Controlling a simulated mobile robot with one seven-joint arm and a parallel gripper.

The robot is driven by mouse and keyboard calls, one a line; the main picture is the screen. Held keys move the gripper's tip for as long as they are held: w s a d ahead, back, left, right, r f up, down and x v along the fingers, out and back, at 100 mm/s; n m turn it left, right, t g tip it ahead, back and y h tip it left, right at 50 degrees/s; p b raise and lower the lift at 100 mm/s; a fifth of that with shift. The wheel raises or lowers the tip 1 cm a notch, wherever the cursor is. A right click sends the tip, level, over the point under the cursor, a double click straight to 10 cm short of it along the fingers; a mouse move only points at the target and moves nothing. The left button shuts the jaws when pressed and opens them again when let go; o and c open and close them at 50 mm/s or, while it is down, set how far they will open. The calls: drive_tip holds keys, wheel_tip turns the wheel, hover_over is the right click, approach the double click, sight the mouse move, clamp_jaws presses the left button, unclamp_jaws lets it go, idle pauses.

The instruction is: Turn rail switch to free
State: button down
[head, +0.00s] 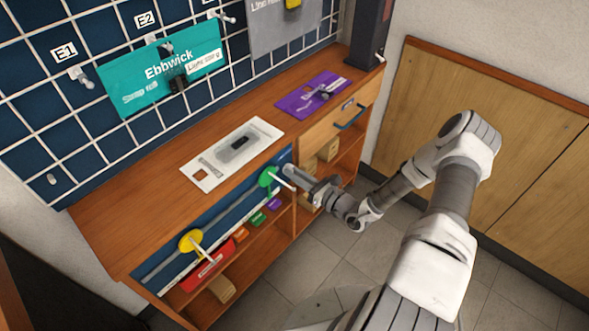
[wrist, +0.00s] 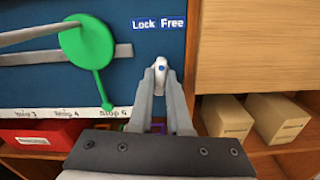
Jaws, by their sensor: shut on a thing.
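In the head view my gripper (head: 292,172) is at the right end of the blue panel, and the switch is hidden there.
A green disc (wrist: 87,46) with a green pointer and a pale rod sits on the rail (wrist: 123,52), close left of my gripper. A yellow disc (head: 190,242) is further left. Shelves below hold a red box (wrist: 36,138) and wooden blocks (wrist: 227,117). A drawer handle (head: 350,119) is to the right.

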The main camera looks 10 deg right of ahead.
drive_tip(key=shift+m+p, duration=1.2)
drive_tip(key=shift+m, duration=2.4)
drive_tip(key=c, duration=0.9)
unclamp_jaws()
drive_tip(key=shift+o, duration=0.2)
drive_tip(key=p+v, duration=0.2)
drive_tip(key=v, duration=1.5)
drive_tip(key=shift+s, duration=0.2)
drive_tip(key=shift+d+r, duration=0.1)
